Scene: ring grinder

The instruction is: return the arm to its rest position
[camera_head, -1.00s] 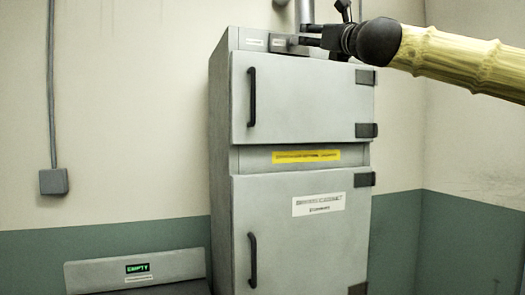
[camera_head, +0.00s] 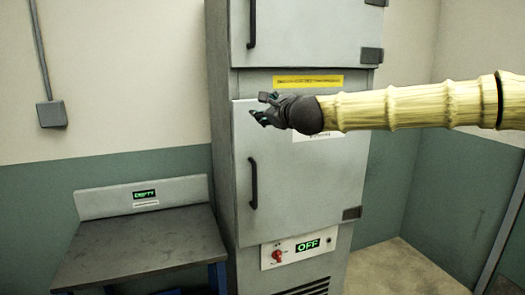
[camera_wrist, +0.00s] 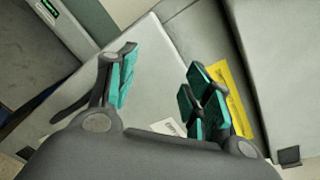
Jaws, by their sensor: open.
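My gripper (camera_head: 262,112) is at the end of my yellow arm, which reaches in from the right edge in the head view. It is in front of the upper part of the grey cabinet's lower door (camera_head: 300,180). In the wrist view, my gripper (camera_wrist: 158,92) shows its two teal-padded fingers spread wide apart with nothing between them. The lower door and the yellow label (camera_wrist: 232,95) lie beyond the fingers. The gap between gripper and door cannot be told exactly.
The tall cabinet has an upper door (camera_head: 300,35), dark handles (camera_head: 253,183) and a panel reading OFF (camera_head: 307,245) with a red knob. A low bench (camera_head: 140,250) with a display reading EMPTY (camera_head: 145,194) stands at left. Floor (camera_head: 405,270) shows clear at right.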

